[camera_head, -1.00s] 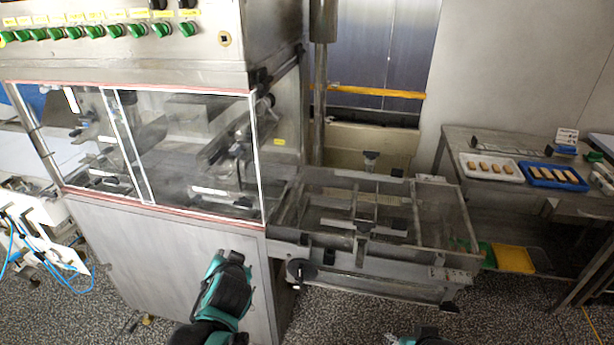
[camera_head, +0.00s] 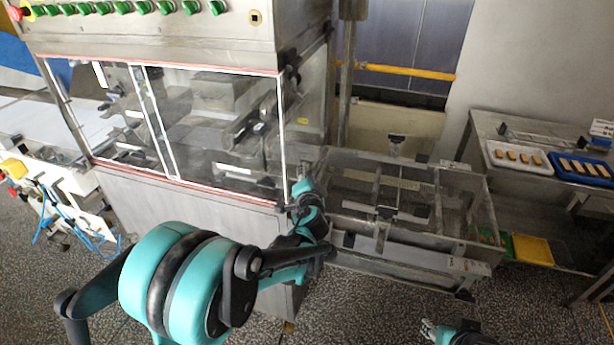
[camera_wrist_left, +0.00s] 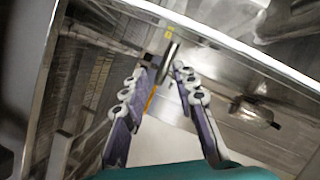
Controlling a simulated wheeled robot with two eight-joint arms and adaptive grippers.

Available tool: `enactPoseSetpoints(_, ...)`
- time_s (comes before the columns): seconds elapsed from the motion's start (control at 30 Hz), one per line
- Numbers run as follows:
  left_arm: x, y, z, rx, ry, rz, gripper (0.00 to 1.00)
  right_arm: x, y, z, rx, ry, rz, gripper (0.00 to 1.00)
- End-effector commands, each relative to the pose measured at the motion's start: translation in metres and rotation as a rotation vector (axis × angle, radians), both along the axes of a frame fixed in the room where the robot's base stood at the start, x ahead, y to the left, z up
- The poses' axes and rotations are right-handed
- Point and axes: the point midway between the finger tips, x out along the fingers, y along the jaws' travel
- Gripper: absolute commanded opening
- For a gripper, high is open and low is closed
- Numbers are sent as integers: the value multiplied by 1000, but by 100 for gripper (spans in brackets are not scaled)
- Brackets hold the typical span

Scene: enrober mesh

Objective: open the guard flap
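The guard flap (camera_head: 224,125) is a clear panel with white and red edges on the front of the steel machine. It hangs down closed over the opening, and dim machine parts show through it. My left gripper (camera_head: 303,187) is beside the panel's lower right corner in the head view. In the left wrist view the left gripper's two fingers (camera_wrist_left: 167,66) stand apart, with a narrow metal bar showing between or behind their tips. I cannot tell whether they touch it. My right gripper (camera_head: 428,329) is low at the bottom edge, away from the flap, and its fingers are too small to read.
A steel mesh conveyor frame (camera_head: 400,205) extends right from the machine, close to my left gripper. A row of green knobs (camera_head: 143,8) runs above the flap. A side table (camera_head: 487,125) at the right holds a white tray (camera_head: 495,148) and a blue tray (camera_head: 558,160).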

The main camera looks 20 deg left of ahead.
Motion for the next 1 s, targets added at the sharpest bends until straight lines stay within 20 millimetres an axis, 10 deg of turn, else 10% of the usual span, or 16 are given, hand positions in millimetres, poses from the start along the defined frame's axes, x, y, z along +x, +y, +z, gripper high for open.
enactPoseSetpoints(0.4,12,4,-3,-1,0,1,28,0,0,-3,0,0,0,40)
enactPoseSetpoints(0.53,12,4,-3,-1,0,1,0,0,0,-3,0,0,0,40)
enactPoseSetpoints(1.0,11,-12,0,-44,2,-2,0,0,0,3,0,0,0,40)
